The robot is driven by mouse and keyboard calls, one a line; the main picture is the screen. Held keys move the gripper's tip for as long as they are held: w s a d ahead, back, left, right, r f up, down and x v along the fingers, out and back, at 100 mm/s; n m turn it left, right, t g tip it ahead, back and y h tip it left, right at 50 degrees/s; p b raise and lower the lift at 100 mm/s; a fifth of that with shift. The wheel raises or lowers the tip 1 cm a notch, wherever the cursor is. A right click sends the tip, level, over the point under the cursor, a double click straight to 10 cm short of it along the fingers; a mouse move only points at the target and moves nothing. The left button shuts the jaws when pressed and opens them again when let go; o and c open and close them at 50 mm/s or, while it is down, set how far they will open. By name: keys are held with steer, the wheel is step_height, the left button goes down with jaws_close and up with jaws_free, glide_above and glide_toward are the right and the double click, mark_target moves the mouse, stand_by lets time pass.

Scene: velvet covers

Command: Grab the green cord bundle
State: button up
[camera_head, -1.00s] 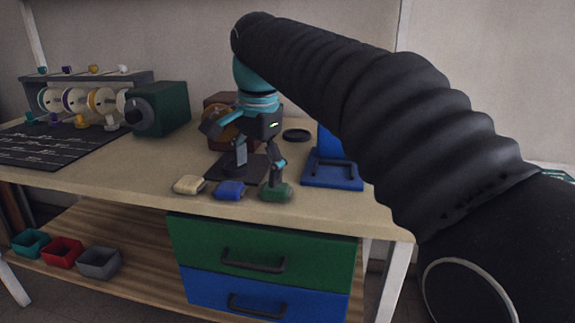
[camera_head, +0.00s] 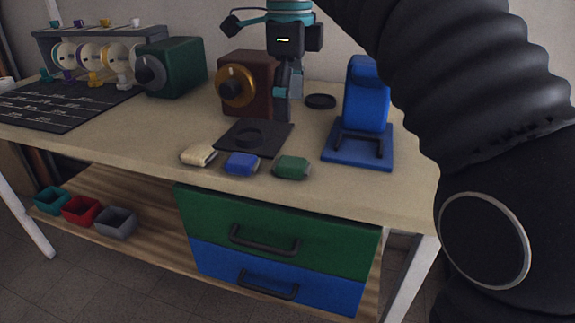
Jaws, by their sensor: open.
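The green cord bundle (camera_head: 291,167) lies near the front edge of the table, at the right end of a short row. A blue bundle (camera_head: 242,164) and a cream bundle (camera_head: 199,155) lie to its left. My gripper (camera_head: 288,112) is above and behind the row, in front of the brown box with the gold dial. It is open and apart from the green bundle, with nothing seen between its fingers. Its fingers are partly dark and hard to make out.
A black plate (camera_head: 262,131) lies behind the bundles. A blue stand (camera_head: 365,110) is to the right, a brown box (camera_head: 262,75) and a green box (camera_head: 183,65) at the back. Drawers (camera_head: 280,232) sit below the table's front edge.

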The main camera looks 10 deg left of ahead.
glide_above(291, 162)
steer(key=f, duration=0.6)
steer(key=shift+a+f, duration=0.15)
steer(key=shift+a, duration=0.05)
steer(key=shift+d+f+b, duration=0.15)
steer(key=shift+f+b, duration=0.15)
steer(key=shift+f, duration=1.05)
steer(key=shift+d+f+b, duration=0.1)
steer(key=shift+f+b, duration=0.2)
steer(key=shift+f, duration=1)
steer(key=c, duration=1)
